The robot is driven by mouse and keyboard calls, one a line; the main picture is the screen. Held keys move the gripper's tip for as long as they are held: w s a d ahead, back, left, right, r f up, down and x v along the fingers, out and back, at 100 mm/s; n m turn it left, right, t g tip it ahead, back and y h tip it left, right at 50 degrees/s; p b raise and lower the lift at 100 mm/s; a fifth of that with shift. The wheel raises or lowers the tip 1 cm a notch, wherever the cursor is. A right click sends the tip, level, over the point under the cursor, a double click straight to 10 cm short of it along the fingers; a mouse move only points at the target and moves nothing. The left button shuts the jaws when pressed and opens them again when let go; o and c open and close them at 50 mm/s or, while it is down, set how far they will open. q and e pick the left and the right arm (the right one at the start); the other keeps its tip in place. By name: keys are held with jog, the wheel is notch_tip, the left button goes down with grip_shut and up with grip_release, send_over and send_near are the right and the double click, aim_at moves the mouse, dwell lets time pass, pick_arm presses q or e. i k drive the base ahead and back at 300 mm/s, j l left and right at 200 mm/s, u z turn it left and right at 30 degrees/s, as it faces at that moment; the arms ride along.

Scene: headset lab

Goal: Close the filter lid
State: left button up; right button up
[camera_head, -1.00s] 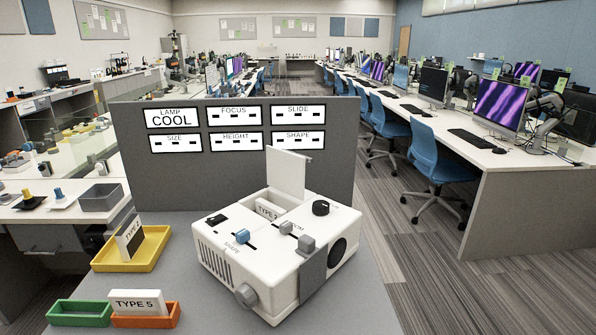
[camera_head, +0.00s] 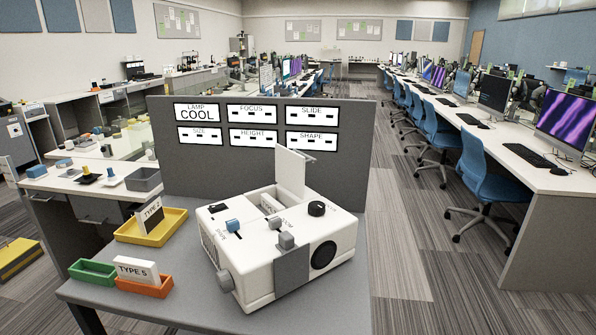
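The white projector-like machine (camera_head: 272,262) stands on a grey table. Its lid (camera_head: 291,172), a flat white panel, stands upright and open at the back of the top. The open compartment (camera_head: 261,200) is in front of it, with a light piece (camera_head: 270,204) inside; its writing is too small to read now. A black knob (camera_head: 317,208), a blue slider (camera_head: 233,226), grey sliders (camera_head: 275,223) and a grey side knob (camera_head: 226,280) are on the machine. Neither of my grippers is in view.
A yellow tray (camera_head: 173,224) holds a TYPE 2 card (camera_head: 151,215). A green tray (camera_head: 92,270) and an orange tray (camera_head: 145,289) with a TYPE 5 card (camera_head: 137,268) stand at the table's left. A grey panel (camera_head: 352,135) with labels is behind. Open floor lies at right.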

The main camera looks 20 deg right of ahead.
aim_at(289, 166)
jog(key=k+l+u, duration=0.15)
jog(key=l, duration=0.3)
jog(key=l+u, duration=0.15)
jog(key=l, duration=0.25)
jog(key=k+l+u, duration=0.1)
jog(key=l, duration=0.3)
jog(key=k+l+u, duration=0.15)
jog(key=l, duration=0.25)
jog(key=l+u, duration=0.15)
jog(key=l, duration=0.25)
jog(key=k+l+u, duration=0.2)
jog(key=l, duration=0.2)
jog(key=i+l, duration=0.15)
jog(key=l, duration=0.2)
jog(key=i+l+u, duration=0.15)
jog(key=l, duration=0.2)
jog(key=i+l, duration=0.2)
jog(key=l, duration=0.2)
jog(key=i+l+u, duration=0.15)
jog(key=l, duration=0.25)
